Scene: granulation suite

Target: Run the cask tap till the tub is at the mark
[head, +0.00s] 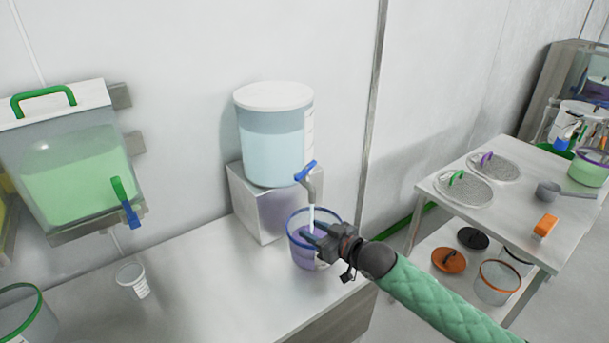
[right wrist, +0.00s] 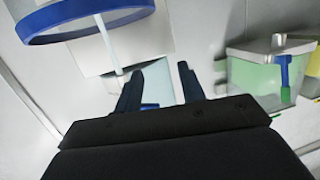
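The cask (head: 275,145), white-lidded with pale blue liquid, stands on a metal block. Its tap (head: 307,178) has a blue lever. A pale stream (head: 312,216) runs from the spout into the blue-rimmed tub (head: 303,255), which holds purple liquid. I cannot make out the mark or the exact level. My right gripper (head: 321,240) overlaps the tub's right side in the head view. In the right wrist view its fingers (right wrist: 158,88) are apart, with nothing held between them; the tub's blue rim (right wrist: 85,22) and the stream (right wrist: 108,45) show beyond. My left gripper is out of view.
A wall tank (head: 75,175) of green liquid with a blue-and-green tap hangs at left. A small cup (head: 132,281) and a green-rimmed tub (head: 25,318) stand on the bench (head: 205,290). A side table (head: 510,205) at right holds lids, a scoop and an orange block.

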